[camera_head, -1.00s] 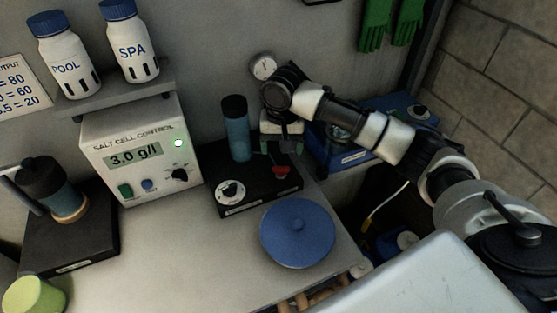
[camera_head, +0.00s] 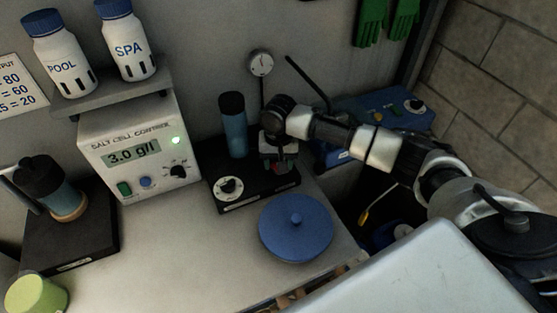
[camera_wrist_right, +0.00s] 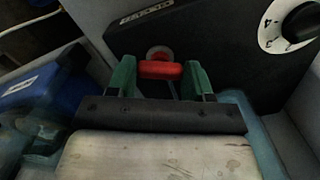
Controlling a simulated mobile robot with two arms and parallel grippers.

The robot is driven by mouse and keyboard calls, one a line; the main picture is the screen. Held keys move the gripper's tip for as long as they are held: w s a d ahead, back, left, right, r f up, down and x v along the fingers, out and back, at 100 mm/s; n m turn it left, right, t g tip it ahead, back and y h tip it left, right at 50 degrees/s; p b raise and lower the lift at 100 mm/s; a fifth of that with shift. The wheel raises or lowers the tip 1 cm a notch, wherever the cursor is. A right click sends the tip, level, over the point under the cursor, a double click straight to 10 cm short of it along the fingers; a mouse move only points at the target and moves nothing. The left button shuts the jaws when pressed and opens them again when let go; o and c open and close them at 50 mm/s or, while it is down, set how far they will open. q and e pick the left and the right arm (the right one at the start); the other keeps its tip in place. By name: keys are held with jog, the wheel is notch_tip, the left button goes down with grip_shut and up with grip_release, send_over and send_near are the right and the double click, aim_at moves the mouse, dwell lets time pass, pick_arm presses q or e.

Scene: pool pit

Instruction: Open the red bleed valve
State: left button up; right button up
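The red bleed valve (camera_head: 281,170) is a small red handle at the right end of a black base unit (camera_head: 240,192), and most of it is hidden under my right gripper in the head view. In the right wrist view the red handle (camera_wrist_right: 160,70) sits between the two green fingertips of my right gripper (camera_wrist_right: 160,77). The fingers stand apart, one on each side of the handle, with very little gap; contact is not clear. My right gripper (camera_head: 279,163) points down at the valve in the head view. My left gripper is not in view.
A gauge (camera_head: 260,63) is behind. A round blue lid (camera_head: 296,228) lies in front. A blue box (camera_head: 385,112) is to the right.

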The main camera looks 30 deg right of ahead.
jog(key=c, duration=0.4)
jog(key=n+p, duration=0.1)
jog(key=p, duration=0.1)
jog(key=n+p, duration=0.2)
jog(key=p, duration=0.1)
jog(key=shift+r, duration=0.3)
jog(key=shift+f+n+p, duration=0.25)
jog(key=shift+n+p, duration=0.25)
jog(key=shift+n, duration=0.6)
jog(key=o, duration=1)
jog(key=shift+c, duration=0.2)
notch_tip(320, 180, up, 11)
jog(key=b, duration=0.2)
jog(key=shift+f, duration=0.2)
